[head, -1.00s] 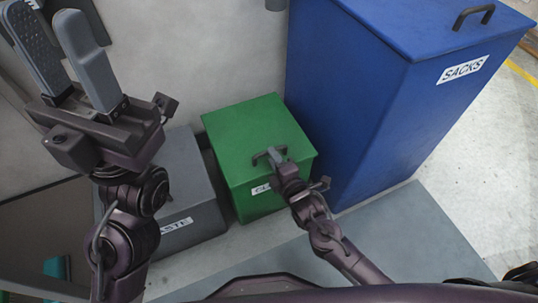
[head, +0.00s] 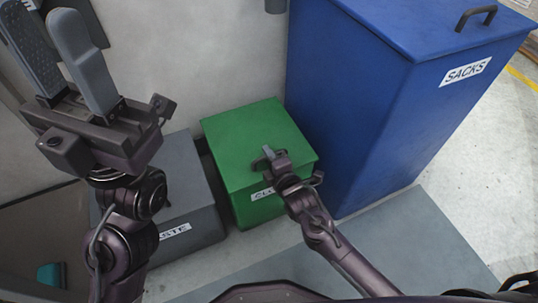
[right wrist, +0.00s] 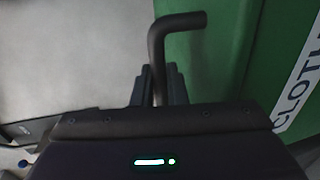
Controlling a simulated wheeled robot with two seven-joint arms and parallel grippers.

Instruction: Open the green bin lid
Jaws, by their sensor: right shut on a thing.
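The green bin (head: 246,212) stands on the floor between a grey bin and a tall blue bin. Its green lid (head: 245,135) looks shut and flat. The lid's dark handle (right wrist: 157,55) is near the front edge and shows in the right wrist view between my fingers. My right gripper (head: 268,154) is shut on this handle and hides most of it in the head view. Part of a "CLOTH…" label (right wrist: 300,85) shows on the bin's front. My left gripper (head: 58,55) is raised at the left, open and empty, its two fingers apart.
The blue "SACKS" bin (head: 372,110), with its own handle on top (head: 476,16), stands close on the right. The grey bin (head: 190,195) is close on the left. A pale wall (head: 200,60) is behind. Bare floor shows at the far right.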

